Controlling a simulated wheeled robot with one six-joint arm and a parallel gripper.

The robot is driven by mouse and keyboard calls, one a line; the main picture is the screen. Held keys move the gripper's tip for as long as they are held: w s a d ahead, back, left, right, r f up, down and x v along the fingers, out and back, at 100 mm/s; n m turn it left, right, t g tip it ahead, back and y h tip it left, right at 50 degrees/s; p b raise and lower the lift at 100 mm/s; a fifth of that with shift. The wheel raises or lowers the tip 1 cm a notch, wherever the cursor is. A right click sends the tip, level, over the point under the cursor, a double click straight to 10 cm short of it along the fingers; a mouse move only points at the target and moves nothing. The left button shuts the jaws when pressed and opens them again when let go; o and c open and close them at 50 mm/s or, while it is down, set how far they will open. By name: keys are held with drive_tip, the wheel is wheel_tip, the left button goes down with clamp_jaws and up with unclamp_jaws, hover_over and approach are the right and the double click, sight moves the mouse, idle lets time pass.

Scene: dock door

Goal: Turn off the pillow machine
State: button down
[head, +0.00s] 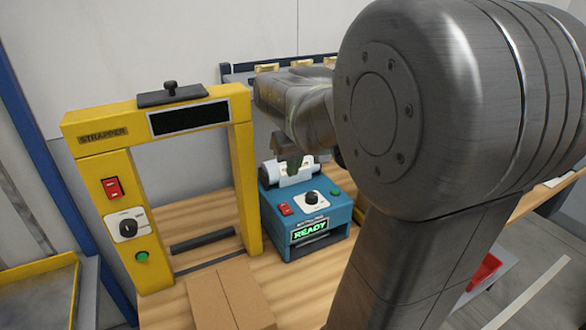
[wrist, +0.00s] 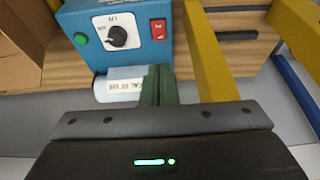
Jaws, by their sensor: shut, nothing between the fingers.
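The pillow machine (head: 330,212) is a blue box on the wooden bench. Its small display (head: 309,230) glows green with the word READY. A red rocker switch (head: 285,209) sits at the left of its panel, beside a black knob (head: 311,198). In the wrist view the panel is turned round, with the red switch (wrist: 158,30) right of the knob (wrist: 117,37) and a green button (wrist: 81,39) at the left. A white roll (wrist: 121,85) lies behind the panel. My gripper (wrist: 157,72) has green fingers, shut and empty, over the roll and apart from the switch.
A yellow strapper frame (head: 242,165) stands just left, with its own red switch (head: 112,188), knob and green button. A cardboard box (head: 230,300) lies in front. My arm covers the right side of the head view.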

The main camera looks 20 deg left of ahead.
sight(284, 205)
drive_tip(key=shift+w+a+r+b, duration=0.15)
drive_tip(key=shift+w+a+b, duration=0.4)
drive_tip(key=shift+b, duration=1.65)
drive_tip(key=shift+d, duration=0.1)
drive_tip(key=p+x, duration=0.1)
drive_tip(key=x, duration=1.2)
drive_tip(key=shift+s+d, duration=0.1)
drive_tip(key=shift+d, duration=0.05)
drive_tip(key=shift+f, duration=0.55)
